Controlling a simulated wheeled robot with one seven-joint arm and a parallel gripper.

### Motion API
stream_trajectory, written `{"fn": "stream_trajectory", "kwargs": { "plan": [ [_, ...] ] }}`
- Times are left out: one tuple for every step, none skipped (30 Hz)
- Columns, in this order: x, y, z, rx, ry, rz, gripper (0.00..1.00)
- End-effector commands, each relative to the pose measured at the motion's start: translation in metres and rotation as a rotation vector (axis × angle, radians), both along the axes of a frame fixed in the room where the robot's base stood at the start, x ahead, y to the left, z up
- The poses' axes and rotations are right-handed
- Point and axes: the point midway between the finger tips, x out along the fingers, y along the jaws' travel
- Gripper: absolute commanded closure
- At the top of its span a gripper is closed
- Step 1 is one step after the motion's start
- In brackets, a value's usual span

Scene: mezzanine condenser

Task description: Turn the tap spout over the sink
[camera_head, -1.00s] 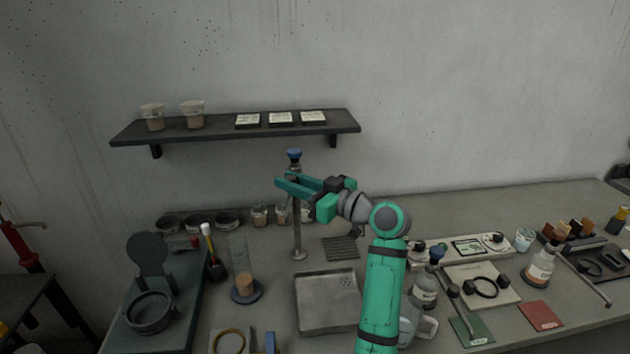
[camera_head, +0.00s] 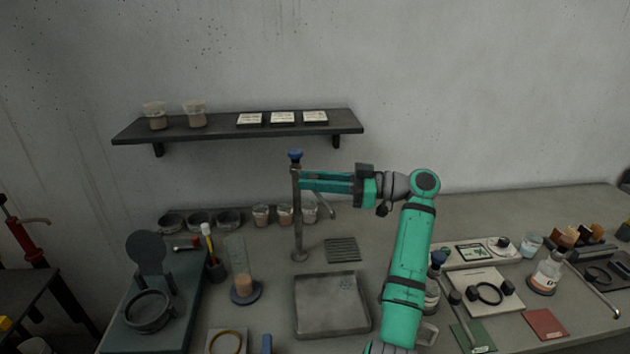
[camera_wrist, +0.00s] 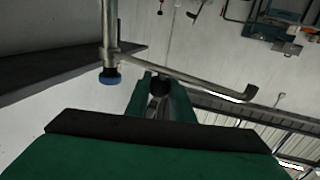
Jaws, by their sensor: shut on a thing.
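The tap is a slim metal post (camera_head: 298,222) with a blue knob (camera_head: 295,155) on top, standing behind the left side of the sink. The sink (camera_head: 332,322) is a shallow, square grey basin. The tap spout (camera_head: 326,204) shows partly below my gripper, its end to the right of the post, behind the sink and not over it. In the wrist view the spout (camera_wrist: 205,80) runs from the post to a bent end at right, crossing the fingertips. My gripper (camera_head: 305,181) points left, fingertips close beside the post, shut on the spout; the contact is partly hidden.
A slotted drain plate (camera_head: 342,250) lies behind the sink. Several small cups (camera_head: 285,214) stand near the wall, left and right of the post. A wall shelf (camera_head: 240,131) hangs above. Bottles and instruments crowd the right; a dark stand (camera_head: 148,312) is at left.

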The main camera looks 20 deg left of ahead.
Motion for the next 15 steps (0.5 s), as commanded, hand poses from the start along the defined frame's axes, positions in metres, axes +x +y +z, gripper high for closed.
{"fn": "stream_trajectory", "kwargs": {
  "plan": [
    [-0.0003, 0.0014, -0.0016, -0.003, 0.001, 0.005, 1.00],
    [-0.0003, 0.0013, -0.0016, -0.003, 0.001, 0.006, 1.00],
    [-0.0003, 0.0012, -0.0016, -0.003, 0.001, 0.006, 1.00],
    [-0.0002, 0.0011, -0.0016, -0.003, 0.001, 0.006, 1.00],
    [-0.0001, 0.0010, -0.0017, -0.003, 0.001, 0.006, 1.00],
    [-0.0001, 0.0010, -0.0017, -0.003, 0.001, 0.006, 1.00],
    [0.0000, 0.0010, -0.0018, -0.003, 0.001, 0.006, 1.00],
    [0.0001, 0.0010, -0.0018, -0.003, 0.001, 0.005, 1.00],
    [0.0001, 0.0011, -0.0018, -0.003, 0.001, 0.005, 1.00],
    [0.0002, 0.0011, -0.0018, -0.003, 0.001, 0.004, 1.00],
    [0.0004, 0.0011, -0.0018, -0.004, 0.002, 0.004, 1.00],
    [0.0006, 0.0012, -0.0018, -0.004, 0.002, 0.003, 1.00],
    [0.0008, 0.0011, -0.0018, -0.004, 0.002, 0.002, 0.74],
    [0.0008, 0.0008, -0.0019, -0.004, 0.002, 0.002, 0.67],
    [0.0010, 0.0002, -0.0017, -0.004, 0.002, 0.002, 0.60]
  ]
}}
